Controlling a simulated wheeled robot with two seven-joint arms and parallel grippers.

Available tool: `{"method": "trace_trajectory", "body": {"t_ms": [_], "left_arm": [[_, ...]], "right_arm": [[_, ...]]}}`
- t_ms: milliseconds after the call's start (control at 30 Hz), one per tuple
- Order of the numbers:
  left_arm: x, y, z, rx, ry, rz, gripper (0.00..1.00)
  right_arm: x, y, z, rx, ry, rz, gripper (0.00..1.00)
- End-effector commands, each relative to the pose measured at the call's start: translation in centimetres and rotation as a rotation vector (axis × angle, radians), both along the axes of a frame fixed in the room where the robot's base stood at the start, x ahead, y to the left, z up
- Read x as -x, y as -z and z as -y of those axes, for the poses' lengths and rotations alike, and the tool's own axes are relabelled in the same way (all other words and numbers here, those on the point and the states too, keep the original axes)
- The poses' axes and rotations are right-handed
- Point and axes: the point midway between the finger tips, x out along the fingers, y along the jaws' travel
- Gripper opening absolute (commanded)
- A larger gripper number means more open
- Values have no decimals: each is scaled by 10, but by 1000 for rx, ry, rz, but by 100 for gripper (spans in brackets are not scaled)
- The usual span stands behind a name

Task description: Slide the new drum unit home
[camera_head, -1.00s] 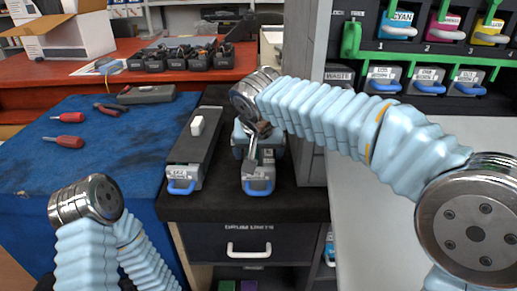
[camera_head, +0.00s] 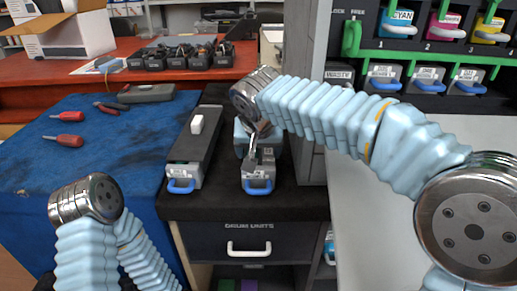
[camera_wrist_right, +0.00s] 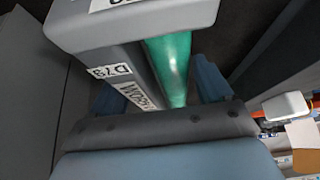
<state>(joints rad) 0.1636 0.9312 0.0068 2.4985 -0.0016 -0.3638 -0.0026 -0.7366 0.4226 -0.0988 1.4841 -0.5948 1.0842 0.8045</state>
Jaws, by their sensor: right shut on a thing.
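A grey drum unit (camera_head: 258,170) with a blue front handle lies on the dark cabinet top, in line with the cabinet's depth. My right gripper (camera_head: 257,143) comes down over it from behind and is shut on it. The right wrist view shows the drum unit (camera_wrist_right: 130,30) between my blue fingers, with a green cylinder along its side and white labels. The fingers partly hide its far part. The printer (camera_head: 350,90) at the upper right has grey drum units with blue handles below its toner cartridges. My left arm shows at the lower left, but its gripper is not visible.
A second, longer grey unit (camera_head: 195,150) with a white block on top lies close on the left. A grey post (camera_head: 303,70) stands just right of my right gripper. Screwdrivers (camera_head: 70,140) and pliers lie on the blue mat (camera_head: 110,165). The white surface at the right is clear.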

Motion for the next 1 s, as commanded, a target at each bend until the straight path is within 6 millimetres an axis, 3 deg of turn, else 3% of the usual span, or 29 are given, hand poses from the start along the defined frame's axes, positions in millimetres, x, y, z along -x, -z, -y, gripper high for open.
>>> {"method": "trace_trajectory", "body": {"t_ms": [233, 800, 1000], "left_arm": [[0, -9, 0, 0, 0, 0, 100], [0, -60, 0, 0, 0, 0, 100], [0, -59, 0, 0, 0, 0, 100]], "right_arm": [[0, -11, 0, -2, -1, 3, 12], [0, -71, 0, -2, 0, 3, 12], [0, -71, 0, -2, 0, 2, 12]]}}
